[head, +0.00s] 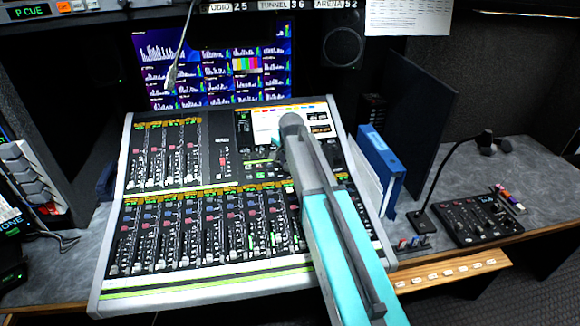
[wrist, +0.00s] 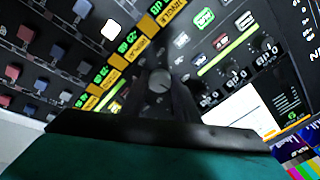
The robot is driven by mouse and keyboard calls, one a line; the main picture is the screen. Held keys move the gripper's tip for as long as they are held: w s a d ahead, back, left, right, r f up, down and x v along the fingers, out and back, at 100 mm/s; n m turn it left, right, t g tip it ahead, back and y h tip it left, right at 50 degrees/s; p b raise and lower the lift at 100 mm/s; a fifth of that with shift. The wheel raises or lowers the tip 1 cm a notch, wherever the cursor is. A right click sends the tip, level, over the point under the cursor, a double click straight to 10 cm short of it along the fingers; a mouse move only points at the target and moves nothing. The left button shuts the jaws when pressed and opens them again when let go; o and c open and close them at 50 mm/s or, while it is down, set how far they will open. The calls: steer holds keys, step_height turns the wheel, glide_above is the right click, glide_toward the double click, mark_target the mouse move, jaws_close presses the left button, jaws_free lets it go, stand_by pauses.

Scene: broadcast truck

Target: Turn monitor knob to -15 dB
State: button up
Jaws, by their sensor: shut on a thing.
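The mixing console (head: 110,240) fills the middle of the head view, with faders below and a small screen at its upper right. In the wrist view my gripper (wrist: 161,92) is shut around a grey round knob (wrist: 158,80) on the console's dark panel. A finger stands on either side of the knob. The knob's pointer and scale are too blurred or covered to read. In the head view my arm reaches over the console's upper right and hides the held knob.
Several similar black knobs (wrist: 236,65) with 0 markings sit close to the gripper in the wrist view. The console screen (wrist: 235,118) is near. Blue binders (head: 381,160) and a small control box with a gooseneck microphone (head: 478,220) stand right of the console.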

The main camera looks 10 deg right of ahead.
steer(key=shift+w+d+m, duration=0.1)
steer(key=shift+m, duration=0.7)
steer(key=shift+r, duration=0.1)
steer(key=o, duration=1.1)
steer(key=shift+r, duration=0.1)
steer(key=shift+b+v, duration=1.5)
steer(key=shift+v, duration=5.3)
